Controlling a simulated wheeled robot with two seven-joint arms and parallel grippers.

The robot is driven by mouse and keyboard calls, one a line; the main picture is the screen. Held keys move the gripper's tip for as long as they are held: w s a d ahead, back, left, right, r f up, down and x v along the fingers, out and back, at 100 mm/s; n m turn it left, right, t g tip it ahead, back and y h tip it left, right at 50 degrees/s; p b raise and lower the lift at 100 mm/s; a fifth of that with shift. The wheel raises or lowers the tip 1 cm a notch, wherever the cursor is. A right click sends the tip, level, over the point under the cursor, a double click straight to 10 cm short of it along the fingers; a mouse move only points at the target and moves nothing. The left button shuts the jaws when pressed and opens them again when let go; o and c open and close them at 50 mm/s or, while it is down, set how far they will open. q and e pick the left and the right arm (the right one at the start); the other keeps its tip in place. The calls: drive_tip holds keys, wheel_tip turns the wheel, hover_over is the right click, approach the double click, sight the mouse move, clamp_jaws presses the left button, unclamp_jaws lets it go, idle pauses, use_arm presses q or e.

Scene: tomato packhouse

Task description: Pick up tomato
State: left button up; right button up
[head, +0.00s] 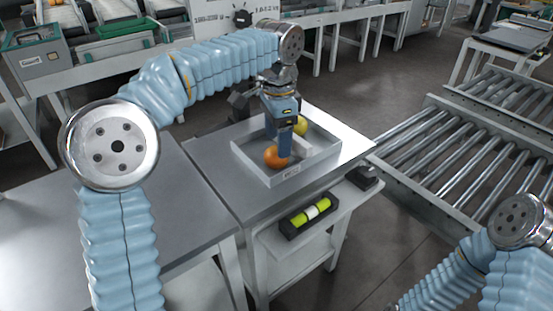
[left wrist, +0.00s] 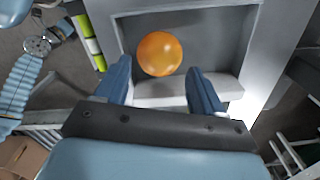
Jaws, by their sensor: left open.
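An orange tomato (head: 272,158) lies in a shallow grey tray (head: 308,166) on the metal table. In the left wrist view the same tomato (left wrist: 160,54) sits just beyond the fingertips, roughly centred between them. A yellow-green tomato (head: 301,125) is farther back in the tray, partly hidden behind the gripper. My left gripper (head: 283,152) points down over the tray, its fingers spread and empty; it also shows in the left wrist view (left wrist: 158,70). In the head view its fingers partly cover the orange tomato. My right gripper is out of view.
A black holder with a yellow-green and white cylinder (head: 311,212) rests on a lower shelf at the table's front. A small black device (head: 362,177) is to its right. Roller conveyors (head: 460,150) stand at right. The left table (head: 190,215) has bare room.

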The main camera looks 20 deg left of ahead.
use_arm(q)
wheel_tip(320, 180, down, 4)
drive_tip(key=shift+s+a+f+b, duration=0.1)
drive_tip(key=shift+s+b, duration=0.05)
drive_tip(key=shift+b, duration=0.15)
drive_tip(key=c, duration=0.4)
